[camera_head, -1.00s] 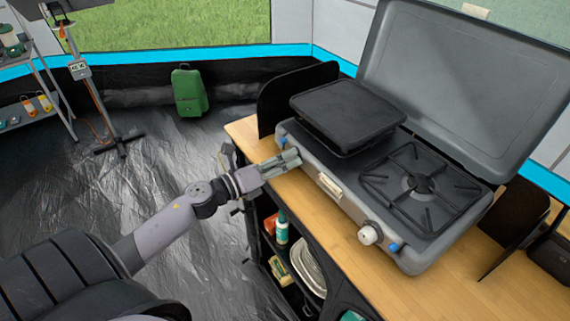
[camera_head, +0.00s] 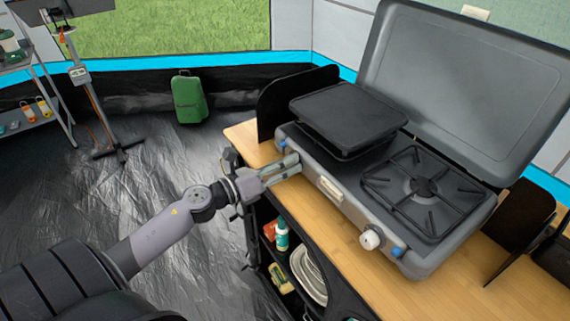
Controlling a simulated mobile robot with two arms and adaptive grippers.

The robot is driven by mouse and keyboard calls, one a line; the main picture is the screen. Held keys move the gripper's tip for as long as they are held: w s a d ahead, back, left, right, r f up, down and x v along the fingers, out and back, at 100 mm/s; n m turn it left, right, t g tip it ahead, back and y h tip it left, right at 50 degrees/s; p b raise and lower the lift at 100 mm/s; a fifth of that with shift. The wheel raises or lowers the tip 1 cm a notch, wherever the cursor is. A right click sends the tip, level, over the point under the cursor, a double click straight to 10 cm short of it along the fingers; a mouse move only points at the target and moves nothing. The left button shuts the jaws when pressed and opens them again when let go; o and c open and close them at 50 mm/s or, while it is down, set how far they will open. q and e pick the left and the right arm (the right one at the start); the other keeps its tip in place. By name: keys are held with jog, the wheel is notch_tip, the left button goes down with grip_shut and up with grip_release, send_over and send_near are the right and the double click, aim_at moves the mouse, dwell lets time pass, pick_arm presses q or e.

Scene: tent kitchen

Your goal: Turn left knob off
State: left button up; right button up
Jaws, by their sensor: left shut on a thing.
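The grey camping stove (camera_head: 325,182) stands on the wooden counter with its lid open. My left gripper (camera_head: 291,164) is at the left end of the stove's front panel. It is shut on the left knob, which its fingers hide. The right knob (camera_head: 372,238) is white and shows clear on the right part of the front panel. My right gripper is not in view.
A black griddle plate (camera_head: 347,114) covers the left burner, and a black grate (camera_head: 422,187) sits over the right one. The counter (camera_head: 317,211) is bare in front of the stove. Shelves below hold a bottle (camera_head: 282,236) and plates (camera_head: 308,276).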

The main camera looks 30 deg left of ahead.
pick_arm(q)
jog(key=o, duration=0.9)
jog(key=shift+c, duration=0.2)
jog(key=shift+s, duration=0.1)
jog(key=v, duration=1.2)
